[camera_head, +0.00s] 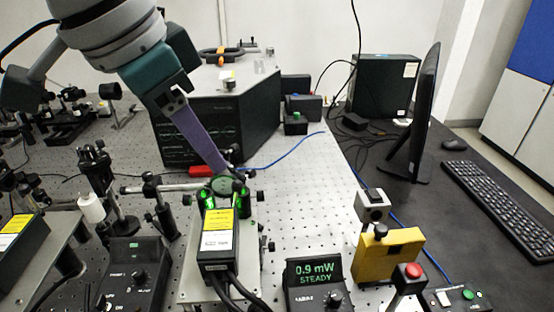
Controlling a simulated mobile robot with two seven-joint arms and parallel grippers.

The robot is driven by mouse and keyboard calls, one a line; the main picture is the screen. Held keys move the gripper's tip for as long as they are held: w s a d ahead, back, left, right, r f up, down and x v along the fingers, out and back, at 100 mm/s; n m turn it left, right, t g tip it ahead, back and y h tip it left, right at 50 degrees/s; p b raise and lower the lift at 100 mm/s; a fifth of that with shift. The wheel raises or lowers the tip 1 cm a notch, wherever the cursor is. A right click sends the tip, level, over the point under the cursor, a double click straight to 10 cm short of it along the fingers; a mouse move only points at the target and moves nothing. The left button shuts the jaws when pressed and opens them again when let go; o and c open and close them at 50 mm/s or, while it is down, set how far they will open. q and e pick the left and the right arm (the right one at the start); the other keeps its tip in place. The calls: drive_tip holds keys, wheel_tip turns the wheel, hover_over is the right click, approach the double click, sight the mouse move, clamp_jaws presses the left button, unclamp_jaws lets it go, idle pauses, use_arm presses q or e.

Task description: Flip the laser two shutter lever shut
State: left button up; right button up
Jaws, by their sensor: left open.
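A black laser (217,245) with a yellow and white label sits at the bottom centre. Green light glows at its far end, around a round dark mount (223,185). The shutter lever cannot be picked out clearly; the gripper tip and mount crowd that spot. A controller (318,287), with a small label that looks like laser 2, reads 0.9 mW STEADY. My left gripper (233,174) reaches down from the upper left, its purple fingers just above or at the glowing mount. It is open, with nothing seen held. Contact cannot be told. My right gripper is not in view.
A black instrument box (222,125) stands behind the gripper. Posts and optics (95,175) crowd the left side. A yellow block (388,257) and a red button (412,271) stand at right. A monitor (426,115) and keyboard (500,205) are farther right. Perforated bench (310,175) is partly clear.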

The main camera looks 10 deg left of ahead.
sight(233, 187)
use_arm(q)
drive_tip(key=x, duration=0.9)
drive_tip(key=shift+w+f, duration=0.2)
drive_tip(key=shift+f, duration=0.15)
clamp_jaws()
